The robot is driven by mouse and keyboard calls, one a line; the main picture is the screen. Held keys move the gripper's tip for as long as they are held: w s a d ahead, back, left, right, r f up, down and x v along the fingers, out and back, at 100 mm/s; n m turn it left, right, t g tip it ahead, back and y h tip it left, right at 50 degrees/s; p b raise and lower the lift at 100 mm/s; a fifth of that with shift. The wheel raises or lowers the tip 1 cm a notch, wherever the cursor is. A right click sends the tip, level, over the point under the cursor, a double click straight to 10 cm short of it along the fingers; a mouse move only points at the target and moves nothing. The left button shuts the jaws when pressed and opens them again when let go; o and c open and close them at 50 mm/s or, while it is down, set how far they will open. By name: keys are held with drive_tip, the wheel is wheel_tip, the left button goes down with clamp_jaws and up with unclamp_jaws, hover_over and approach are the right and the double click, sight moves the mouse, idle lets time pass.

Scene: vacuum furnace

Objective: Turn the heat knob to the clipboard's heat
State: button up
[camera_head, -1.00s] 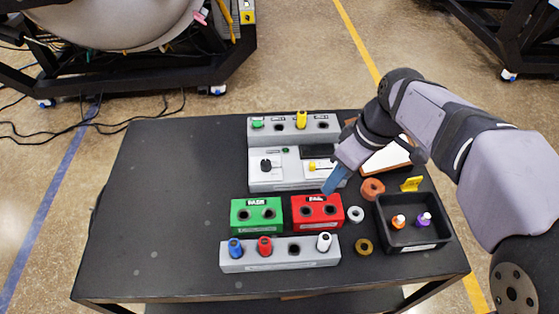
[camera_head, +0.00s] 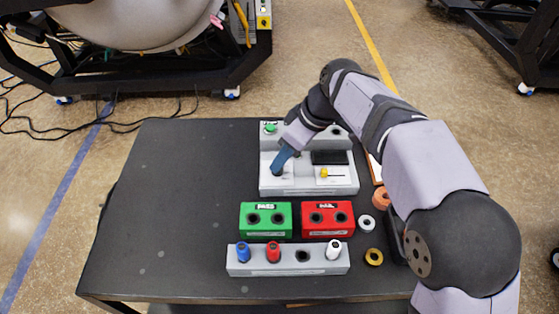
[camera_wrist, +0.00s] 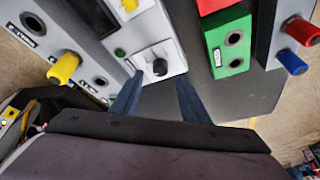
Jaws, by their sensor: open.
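The heat knob appears to be the black knob (camera_wrist: 159,67) on a white plate of the grey control panel (camera_head: 345,186). In the wrist view it lies ahead of and between the two blue fingers of my open gripper (camera_wrist: 158,94), with no visible contact. In the head view my gripper (camera_head: 277,170) hangs over the knob's spot on the panel's left side and hides the knob. The clipboard (camera_head: 375,168) is mostly hidden behind my arm; only an edge shows, and its writing cannot be read.
A yellow slider (camera_head: 324,173) and dark display (camera_head: 329,157) sit right of the knob. A green block (camera_head: 265,232), red block (camera_head: 328,232) and grey rack (camera_head: 290,268) stand in front. A yellow peg (camera_wrist: 64,68) rises behind. The table's left half is clear.

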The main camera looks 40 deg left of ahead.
drive_tip(key=shift+p+x, duration=0.5)
drive_tip(key=shift+x, duration=1.7)
clamp_jaws()
